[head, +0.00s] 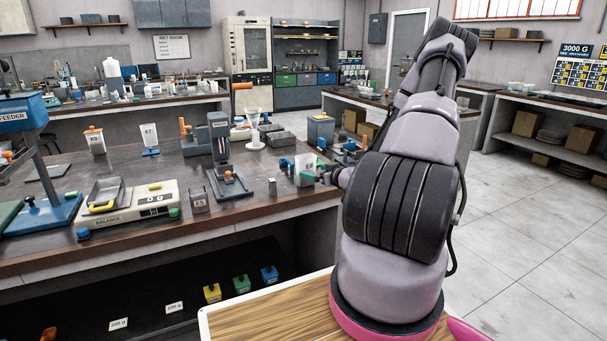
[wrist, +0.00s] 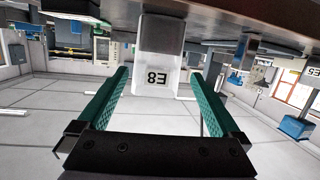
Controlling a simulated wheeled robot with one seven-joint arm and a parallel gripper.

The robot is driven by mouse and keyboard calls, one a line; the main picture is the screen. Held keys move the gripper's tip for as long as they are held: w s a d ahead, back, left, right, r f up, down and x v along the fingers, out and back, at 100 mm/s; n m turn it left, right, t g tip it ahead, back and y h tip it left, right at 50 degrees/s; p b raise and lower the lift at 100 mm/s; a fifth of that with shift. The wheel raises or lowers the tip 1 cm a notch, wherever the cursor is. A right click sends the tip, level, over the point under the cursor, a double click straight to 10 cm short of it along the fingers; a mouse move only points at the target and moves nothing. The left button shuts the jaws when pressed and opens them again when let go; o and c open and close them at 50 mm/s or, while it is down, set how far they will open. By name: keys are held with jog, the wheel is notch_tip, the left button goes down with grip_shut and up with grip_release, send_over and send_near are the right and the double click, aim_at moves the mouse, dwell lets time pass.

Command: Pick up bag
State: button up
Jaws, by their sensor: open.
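A white bag labelled E8 (head: 305,163) stands upright near the right front edge of the dark bench top (head: 235,205). My gripper (head: 319,172) is beside it on the right, partly hidden behind my own arm in the head view. In the wrist view, which is upside down, the bag (wrist: 157,60) shows between the two teal fingers of my gripper (wrist: 160,74). The fingers are open, with a gap visible on each side of the bag. The bag rests on the bench.
A small grey block (head: 272,187) stands left of the bag. A press-like stand (head: 222,150) and a balance (head: 130,208) are further left. Blue and orange items (head: 347,148) lie just behind the E8 bag.

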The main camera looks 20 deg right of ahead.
aim_at(309, 169)
jog(key=shift+s+f+t, duration=0.3)
jog(key=shift+f+t, duration=0.15)
jog(key=shift+t, duration=0.05)
jog(key=shift+s+a+m+t, duration=0.1)
jog(key=shift+s+m+t, duration=0.2)
jog(key=shift+m+t, duration=0.25)
jog(key=shift+w+t+h, duration=0.1)
jog(key=shift+t+h, duration=0.25)
jog(key=shift+h, duration=0.05)
jog(key=w, duration=0.5)
jog(key=shift+w+a, duration=0.25)
jog(key=shift+w+a+f, duration=0.1)
jog(key=shift+w, duration=1.25)
jog(key=shift+w+a+f, duration=0.1)
jog(key=shift+w, duration=1.25)
jog(key=c, duration=1.3)
jog(key=shift+o, duration=0.2)
jog(key=shift+r, duration=0.15)
notch_tip(309, 169, up, 10)
